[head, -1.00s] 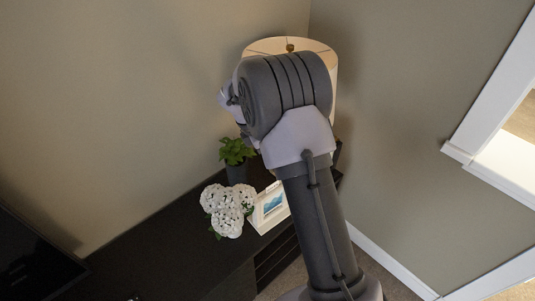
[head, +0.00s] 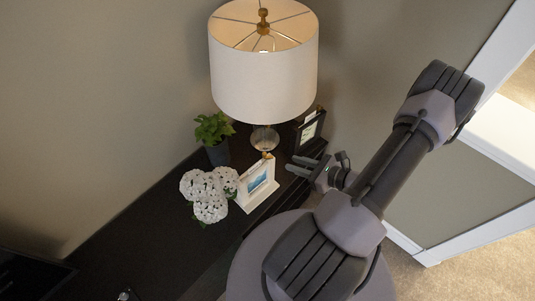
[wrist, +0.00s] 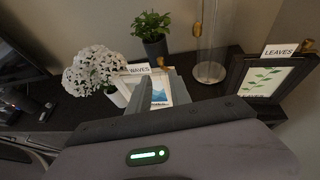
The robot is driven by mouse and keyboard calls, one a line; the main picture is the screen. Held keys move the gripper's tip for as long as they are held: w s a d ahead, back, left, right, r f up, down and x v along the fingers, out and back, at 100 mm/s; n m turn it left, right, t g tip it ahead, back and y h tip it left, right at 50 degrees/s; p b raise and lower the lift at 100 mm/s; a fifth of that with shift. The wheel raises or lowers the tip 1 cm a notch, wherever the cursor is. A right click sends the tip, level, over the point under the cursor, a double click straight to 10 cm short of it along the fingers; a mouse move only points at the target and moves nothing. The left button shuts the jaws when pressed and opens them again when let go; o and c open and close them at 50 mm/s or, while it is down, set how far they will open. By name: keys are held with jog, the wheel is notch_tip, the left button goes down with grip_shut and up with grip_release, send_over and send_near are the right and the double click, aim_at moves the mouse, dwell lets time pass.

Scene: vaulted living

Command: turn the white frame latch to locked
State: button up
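The white frame (head: 257,187) holds a blue wave picture and stands on the dark cabinet. In the wrist view the white frame (wrist: 181,91) has a "WAVES" label on top and is partly hidden by my grey fingers. Its small brass latch (wrist: 161,62) is at the top right of the frame; the latch also shows as a small brass spot in the head view (head: 268,156). I cannot tell which way it is turned. My gripper (head: 297,166) is to the right of the white frame, apart from it, with its two fingers spread and nothing between them.
A black frame (wrist: 259,65) labelled "LEAVES", with its own brass piece, stands to the right. A lamp (head: 263,80) rises behind the frames. White flowers (head: 209,194) and a green plant (head: 213,130) stand left. The dark cabinet (head: 135,235) has bare top at the left.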

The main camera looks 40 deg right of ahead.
aim_at(269, 161)
jog(key=x, duration=1.1)
jog(key=shift+w+f+b, duration=0.1)
jog(key=shift+w+b, duration=0.1)
jog(key=shift+b, duration=0.15)
jog(key=shift+c, duration=0.3)
jog(key=shift+a, duration=0.1)
grip_shut()
